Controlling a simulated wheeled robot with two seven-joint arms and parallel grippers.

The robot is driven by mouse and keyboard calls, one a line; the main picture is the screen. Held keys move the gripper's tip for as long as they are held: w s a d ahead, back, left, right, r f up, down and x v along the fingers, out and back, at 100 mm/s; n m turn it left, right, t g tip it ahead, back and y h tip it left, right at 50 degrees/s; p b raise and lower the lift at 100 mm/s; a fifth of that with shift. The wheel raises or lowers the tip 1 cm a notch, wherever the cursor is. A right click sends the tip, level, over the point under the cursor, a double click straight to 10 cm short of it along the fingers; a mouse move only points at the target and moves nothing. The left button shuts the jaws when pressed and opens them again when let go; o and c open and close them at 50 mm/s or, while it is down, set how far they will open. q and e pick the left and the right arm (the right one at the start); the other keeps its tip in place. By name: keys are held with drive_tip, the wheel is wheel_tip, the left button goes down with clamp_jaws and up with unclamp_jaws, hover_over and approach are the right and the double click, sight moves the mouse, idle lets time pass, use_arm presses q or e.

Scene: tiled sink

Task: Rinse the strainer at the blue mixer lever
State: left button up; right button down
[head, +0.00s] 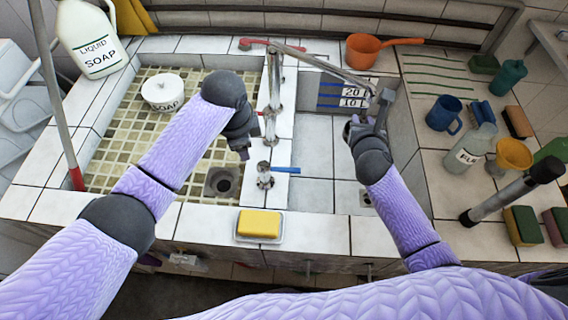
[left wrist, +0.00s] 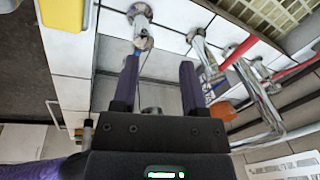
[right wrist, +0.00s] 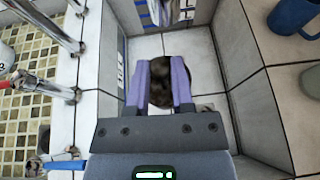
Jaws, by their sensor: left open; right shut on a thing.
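The blue mixer lever (head: 286,170) sticks out to the right from the lower valve on the ledge between the two basins. It also shows in the right wrist view (right wrist: 68,165). My left gripper (head: 243,152) is open and empty above the left basin's right edge, a little up and left of the lever. My right gripper (head: 354,122) is over the right basin, near the end of the long spout (head: 335,70). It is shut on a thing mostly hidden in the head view. A dark brown, mottled round thing (right wrist: 170,84), seemingly the strainer, shows between its fingers.
A yellow sponge (head: 259,224) lies on a dish at the front ledge. A soap tub (head: 163,92) stands in the left basin. An orange dipper (head: 362,50) is at the back. A blue mug (head: 444,114), bottle and funnel (head: 514,153) crowd the right counter.

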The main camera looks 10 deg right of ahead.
sight(284, 168)
use_arm(q)
drive_tip(key=s+d+r+m, duration=0.3)
drive_tip(key=s+d, duration=0.1)
drive_tip(key=d, duration=0.3)
drive_tip(key=shift+m, duration=0.3)
drive_tip(key=f, duration=0.4)
drive_tip(key=w+f, duration=0.1)
drive_tip(key=f, duration=0.2)
drive_tip(key=w+d+f, duration=0.1)
drive_tip(key=f, duration=0.3)
drive_tip(key=shift+f, duration=0.3)
clamp_jaws()
